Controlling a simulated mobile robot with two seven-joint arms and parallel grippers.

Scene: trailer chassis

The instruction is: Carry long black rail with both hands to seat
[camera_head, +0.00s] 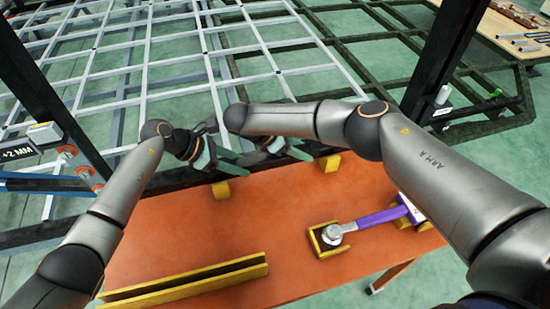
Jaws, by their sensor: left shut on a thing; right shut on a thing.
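The long black rail (178,182) shows as a dark bar along the far edge of the orange table, partly hidden by my arms and grippers. My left gripper (207,160) is shut on the rail left of the middle. My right gripper (287,148) is shut on it further right. Both fingertips are small and dark here, so the exact contact is hard to see. Two yellow blocks (221,190) and (329,163) stand near the table's far edge, close to the rail. Whether the rail touches them I cannot tell.
The orange table (270,210) carries a long yellow slotted holder (190,284) at front left. A purple-handled hammer (375,218) rests in yellow holders at right. Beyond is a grey metal lattice frame (150,60). Dark posts (440,60) rise at both sides. The table's middle is clear.

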